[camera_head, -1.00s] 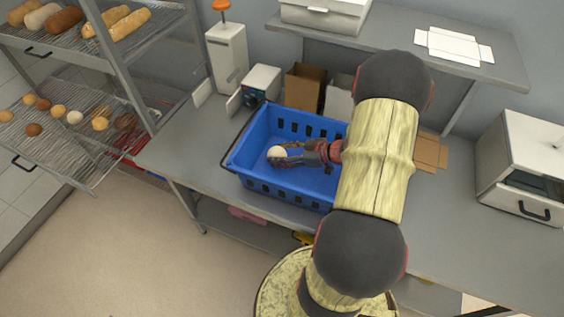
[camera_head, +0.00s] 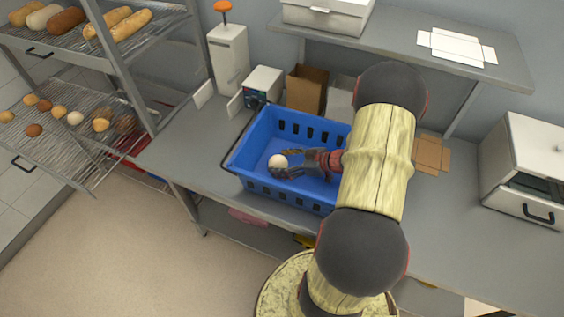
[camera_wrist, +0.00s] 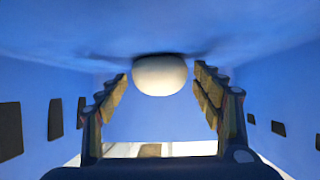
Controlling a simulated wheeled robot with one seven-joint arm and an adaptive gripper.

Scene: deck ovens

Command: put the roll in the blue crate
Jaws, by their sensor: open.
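The roll (camera_head: 277,161) is pale and round. It is inside the blue crate (camera_head: 262,188), which stands on the grey worktop. In the wrist view the roll (camera_wrist: 160,74) rests against the blue crate floor (camera_wrist: 60,30), just beyond the fingertips. My gripper (camera_head: 283,163) reaches into the crate from the right. It is open, and in the wrist view its fingers (camera_wrist: 160,84) stand apart on both sides with clear gaps to the roll. My arm hides part of the crate's right side.
A wire rack (camera_head: 70,150) with breads and several rolls stands at the left. Behind the crate are a white dispenser (camera_head: 229,60), a small device (camera_head: 263,84) and a cardboard box (camera_head: 306,90). A shelf (camera_head: 400,45) overhangs the back. A white oven-like box (camera_head: 525,165) stands at the right.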

